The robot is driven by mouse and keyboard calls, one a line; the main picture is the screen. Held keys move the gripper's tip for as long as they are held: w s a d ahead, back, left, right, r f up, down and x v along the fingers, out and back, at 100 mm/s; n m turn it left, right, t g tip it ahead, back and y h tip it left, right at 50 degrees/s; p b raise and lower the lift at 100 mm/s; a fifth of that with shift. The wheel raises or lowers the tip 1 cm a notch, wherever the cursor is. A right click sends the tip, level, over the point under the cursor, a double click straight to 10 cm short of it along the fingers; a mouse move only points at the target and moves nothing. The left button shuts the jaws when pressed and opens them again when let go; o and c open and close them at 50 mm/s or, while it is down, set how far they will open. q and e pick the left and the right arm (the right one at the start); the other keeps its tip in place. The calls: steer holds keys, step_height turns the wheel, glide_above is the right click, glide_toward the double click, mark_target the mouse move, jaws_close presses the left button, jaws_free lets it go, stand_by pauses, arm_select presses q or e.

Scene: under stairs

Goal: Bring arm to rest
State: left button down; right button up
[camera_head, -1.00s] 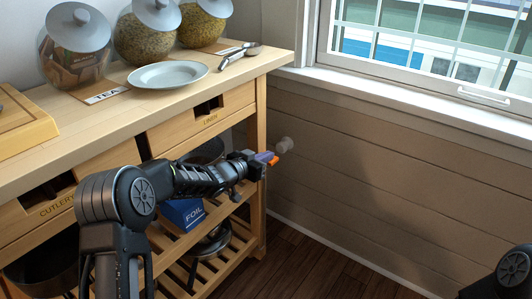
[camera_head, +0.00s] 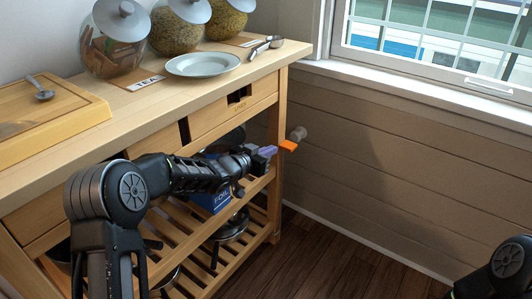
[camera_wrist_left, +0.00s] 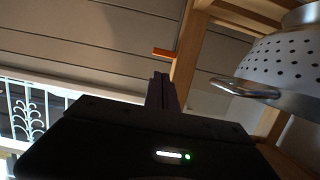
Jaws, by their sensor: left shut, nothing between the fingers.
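My left arm comes in from the left in the head view and reaches across the front of the wooden kitchen trolley (camera_head: 60,168). My left gripper (camera_head: 268,152) is shut and empty beside the trolley's right front leg, below the level of the LINEN drawer (camera_head: 236,112). In the left wrist view the gripper (camera_wrist_left: 162,80) shows its fingers together with nothing between them. A small part of my right arm shows at the lower right of the head view. Its gripper is out of frame.
A white plate (camera_head: 203,64), spoons (camera_head: 262,48) and glass jars (camera_head: 120,38) stand on the trolley top. An orange peg (camera_head: 288,145) is near my gripper. A colander (camera_wrist_left: 275,68) sits close by in the wrist view. The floor (camera_head: 330,265) at right is clear.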

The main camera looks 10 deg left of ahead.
arm_select(q)
steer(key=shift+s, duration=0.1)
stand_by(0.3)
